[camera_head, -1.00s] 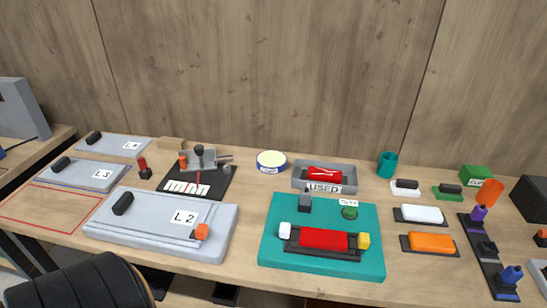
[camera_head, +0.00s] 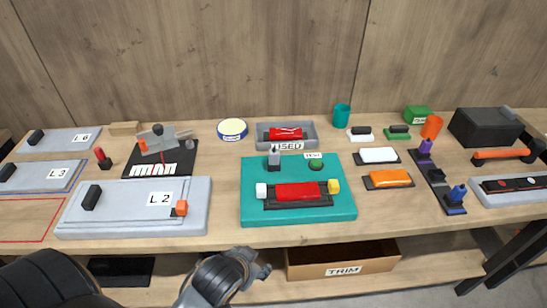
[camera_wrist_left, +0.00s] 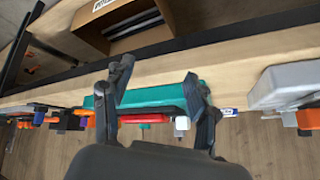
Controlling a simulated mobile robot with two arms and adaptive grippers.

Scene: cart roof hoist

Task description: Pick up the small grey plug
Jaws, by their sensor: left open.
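A small grey plug-like block (camera_head: 274,158) stands upright at the back left of the teal board (camera_head: 255,209), behind a red cylinder (camera_head: 298,190) in a dark cradle. It is the likeliest grey plug, but its details are too small to be sure. My left gripper (camera_head: 257,264) is open and empty in front of the table edge, well short of the block. In the left wrist view its two fingers (camera_wrist_left: 157,88) are spread, with the teal board (camera_wrist_left: 155,97) beyond them. I cannot make out the grey block there. My right gripper is not in view.
A grey panel marked L 2 (camera_head: 130,220) lies left of the teal board. A grey USED tray (camera_head: 262,141) stands behind it. White (camera_head: 378,155) and orange (camera_head: 388,178) blocks lie to the right. A TRIM box (camera_head: 343,270) sits on the shelf below the table's front edge.

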